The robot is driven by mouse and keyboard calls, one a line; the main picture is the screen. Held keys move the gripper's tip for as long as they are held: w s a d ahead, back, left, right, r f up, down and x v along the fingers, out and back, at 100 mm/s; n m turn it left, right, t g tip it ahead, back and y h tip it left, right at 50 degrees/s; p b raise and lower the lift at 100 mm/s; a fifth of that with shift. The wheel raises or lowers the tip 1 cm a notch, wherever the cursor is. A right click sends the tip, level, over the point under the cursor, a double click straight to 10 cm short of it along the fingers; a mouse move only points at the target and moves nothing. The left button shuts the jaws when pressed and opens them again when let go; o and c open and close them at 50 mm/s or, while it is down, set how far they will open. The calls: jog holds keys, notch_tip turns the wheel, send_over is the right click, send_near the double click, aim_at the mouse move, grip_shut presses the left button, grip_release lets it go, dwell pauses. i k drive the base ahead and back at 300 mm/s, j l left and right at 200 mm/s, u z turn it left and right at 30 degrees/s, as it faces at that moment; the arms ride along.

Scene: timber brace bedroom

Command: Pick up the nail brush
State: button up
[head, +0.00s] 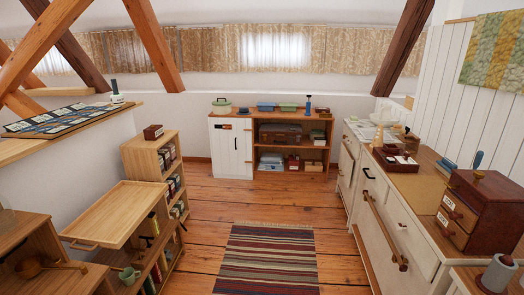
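I cannot make out a nail brush for certain at this size. A brown wooden item with a rounded body and a long handle (38,266) lies on the wooden cabinet at the lower left; I cannot tell what it is. Several small items sit in and around a dark red tray (392,167) on the right counter, too small to name surely. My gripper is not in view.
A striped rug (268,262) lies on the clear plank floor. A tray-topped shelf (108,213) and bookcase stand left. A long counter (416,190) with a dark drawer box (475,208) runs along the right. A white cabinet (231,150) and open shelf stand at the back.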

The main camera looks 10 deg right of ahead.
aim_at(396, 129)
jog(key=i, duration=2.85)
jog(key=i+j, duration=0.1)
jog(key=i, duration=1.35)
jog(key=i+z, duration=0.1)
jog(key=i, duration=1.35)
